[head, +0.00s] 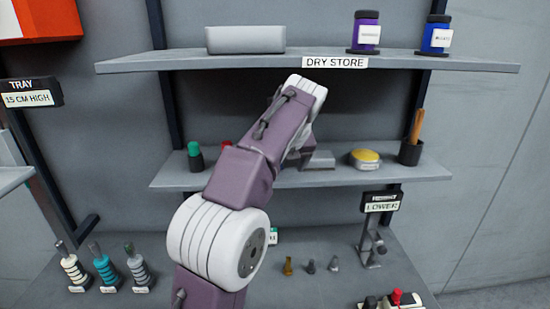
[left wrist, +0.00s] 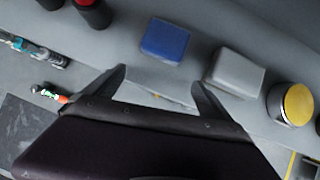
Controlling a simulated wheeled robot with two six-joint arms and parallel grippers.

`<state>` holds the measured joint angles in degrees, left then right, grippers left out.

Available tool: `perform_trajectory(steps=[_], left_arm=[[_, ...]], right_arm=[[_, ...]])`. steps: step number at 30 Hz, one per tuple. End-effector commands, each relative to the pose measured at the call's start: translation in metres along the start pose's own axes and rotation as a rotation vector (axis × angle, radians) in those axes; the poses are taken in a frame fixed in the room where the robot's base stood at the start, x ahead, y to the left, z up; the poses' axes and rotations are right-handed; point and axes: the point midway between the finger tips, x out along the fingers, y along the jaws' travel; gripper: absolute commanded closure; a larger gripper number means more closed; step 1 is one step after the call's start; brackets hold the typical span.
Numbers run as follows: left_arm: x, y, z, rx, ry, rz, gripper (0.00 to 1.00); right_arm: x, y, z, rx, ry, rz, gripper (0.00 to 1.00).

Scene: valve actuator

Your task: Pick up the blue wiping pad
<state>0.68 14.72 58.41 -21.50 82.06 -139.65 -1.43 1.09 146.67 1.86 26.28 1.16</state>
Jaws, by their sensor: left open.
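The blue wiping pad (left wrist: 165,41) lies on the grey middle shelf (left wrist: 190,28) in the left wrist view. My left gripper (left wrist: 158,80) is open and empty. Its two fingers point toward the shelf, with the pad just beyond the fingertips and apart from them, roughly centred on the gap. In the head view my left arm reaches up in front of the middle shelf and hides both the pad and the gripper. My right gripper is in neither view.
A grey block (left wrist: 235,72) sits close right of the pad, then a yellow-topped round tin (left wrist: 295,103). A red and dark cylinder (left wrist: 95,13) stands to the left. The upper shelf (head: 190,62) overhangs and holds a grey box (head: 245,40) and jars.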

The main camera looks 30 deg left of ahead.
Motion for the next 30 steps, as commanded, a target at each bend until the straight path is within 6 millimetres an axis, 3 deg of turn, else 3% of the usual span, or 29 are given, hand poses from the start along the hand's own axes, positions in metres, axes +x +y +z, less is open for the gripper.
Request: perform_trajectory(steps=[7, 14, 17, 24, 30], left_arm=[[0.006, 0.000, 0.011, -0.001, 0.000, 0.000, 0.06], [0.028, 0.001, 0.049, -0.002, 0.002, 0.001, 0.06], [0.042, 0.000, 0.047, 0.000, 0.001, -0.001, 0.06], [0.043, 0.000, 0.047, 0.000, 0.001, -0.002, 0.06], [0.043, 0.000, 0.047, 0.000, 0.000, -0.002, 0.61]], right_arm=[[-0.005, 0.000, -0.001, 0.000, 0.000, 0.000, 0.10], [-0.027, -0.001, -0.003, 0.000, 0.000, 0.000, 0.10], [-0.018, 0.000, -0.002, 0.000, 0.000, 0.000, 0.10], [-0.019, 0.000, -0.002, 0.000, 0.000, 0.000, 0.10], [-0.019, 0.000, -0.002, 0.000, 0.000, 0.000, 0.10]])
